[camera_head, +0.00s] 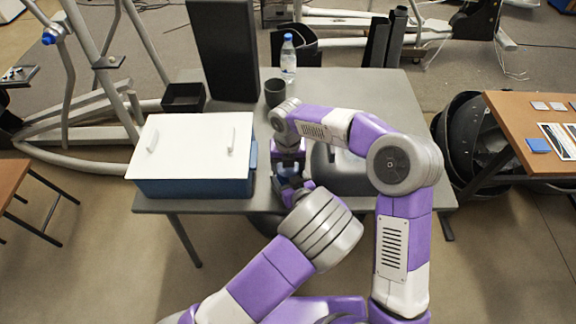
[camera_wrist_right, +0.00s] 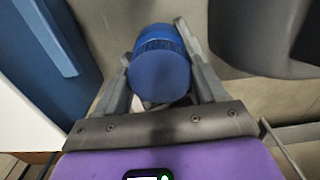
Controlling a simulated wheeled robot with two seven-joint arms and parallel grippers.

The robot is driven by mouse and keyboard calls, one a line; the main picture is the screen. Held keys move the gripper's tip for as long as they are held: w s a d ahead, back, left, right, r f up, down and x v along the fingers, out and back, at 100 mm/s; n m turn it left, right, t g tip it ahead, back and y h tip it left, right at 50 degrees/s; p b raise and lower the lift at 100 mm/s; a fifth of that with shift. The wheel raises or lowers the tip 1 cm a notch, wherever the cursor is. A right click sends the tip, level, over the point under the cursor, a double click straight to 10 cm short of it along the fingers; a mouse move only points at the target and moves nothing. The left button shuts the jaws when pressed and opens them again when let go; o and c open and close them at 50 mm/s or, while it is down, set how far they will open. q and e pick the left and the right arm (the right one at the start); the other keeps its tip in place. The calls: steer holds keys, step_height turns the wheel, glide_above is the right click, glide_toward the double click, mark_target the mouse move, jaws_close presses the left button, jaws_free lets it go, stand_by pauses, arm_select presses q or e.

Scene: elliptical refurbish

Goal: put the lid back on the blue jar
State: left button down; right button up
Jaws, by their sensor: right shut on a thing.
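My right gripper (camera_wrist_right: 160,55) points down over the table's front part, between its two fingers a blue round lid (camera_wrist_right: 160,78) with a smooth face and a ribbed rim. It is shut on this lid. In the head view my right gripper (camera_head: 288,168) is small and partly covered by my own wrist. The blue jar is not clearly seen apart from the lid; I cannot tell whether the two touch. My left gripper (camera_head: 287,188) is close by, just below the right one in the head view, mostly hidden by my left arm; its jaws cannot be made out.
A blue box with a white cover (camera_head: 190,150) stands close left of the grippers. A dark grey rounded object (camera_head: 340,175) is close on the right. A grey cup (camera_head: 275,93), a water bottle (camera_head: 289,60), a black tray (camera_head: 183,97) and a tall black block (camera_head: 222,45) stand behind.

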steer(key=m, duration=0.2)
steer(key=shift+m, duration=0.3)
steer(key=o, duration=1.2)
steer(key=shift+c, duration=0.2)
steer(key=shift+r, duration=0.1)
steer(key=shift+r, duration=2.2)
steer(key=shift+c, duration=0.4)
